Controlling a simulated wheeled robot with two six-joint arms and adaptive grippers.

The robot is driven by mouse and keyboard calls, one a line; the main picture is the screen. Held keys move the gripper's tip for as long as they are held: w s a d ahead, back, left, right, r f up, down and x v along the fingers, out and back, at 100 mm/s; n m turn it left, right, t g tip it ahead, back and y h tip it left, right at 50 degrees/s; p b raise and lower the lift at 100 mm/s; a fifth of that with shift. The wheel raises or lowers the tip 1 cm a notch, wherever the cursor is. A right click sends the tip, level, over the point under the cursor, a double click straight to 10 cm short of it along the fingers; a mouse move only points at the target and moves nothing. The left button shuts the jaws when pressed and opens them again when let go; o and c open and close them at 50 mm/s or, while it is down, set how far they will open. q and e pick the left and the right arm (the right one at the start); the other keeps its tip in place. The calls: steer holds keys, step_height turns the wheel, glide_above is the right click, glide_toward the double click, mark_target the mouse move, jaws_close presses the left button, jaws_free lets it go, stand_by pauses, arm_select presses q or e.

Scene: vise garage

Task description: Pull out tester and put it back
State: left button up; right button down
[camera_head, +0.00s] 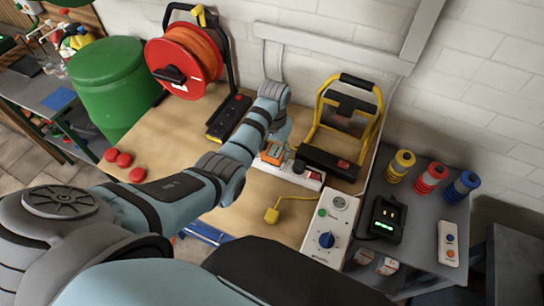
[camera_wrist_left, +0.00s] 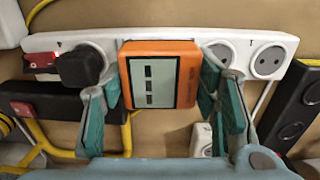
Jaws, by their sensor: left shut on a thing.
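The tester (camera_head: 273,153) is a small orange box. In the left wrist view the tester (camera_wrist_left: 160,77) shows a pale display with dark segments. It sits against the white power strip (camera_wrist_left: 246,44), covering its middle; I cannot tell whether its plug is in a socket. My left gripper (camera_wrist_left: 160,105) has its teal fingers on both sides of the tester, shut on it. In the head view the left gripper (camera_head: 277,140) reaches down over the strip (camera_head: 305,179) on the bench. My right gripper is not in view.
A black plug (camera_wrist_left: 84,66) sits in the strip beside the tester. A yellow work light (camera_head: 345,125) and an orange cable reel (camera_head: 187,60) stand behind.

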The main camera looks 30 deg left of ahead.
mark_target(274, 150)
arm_select(q)
steer(key=shift+r, duration=2.25)
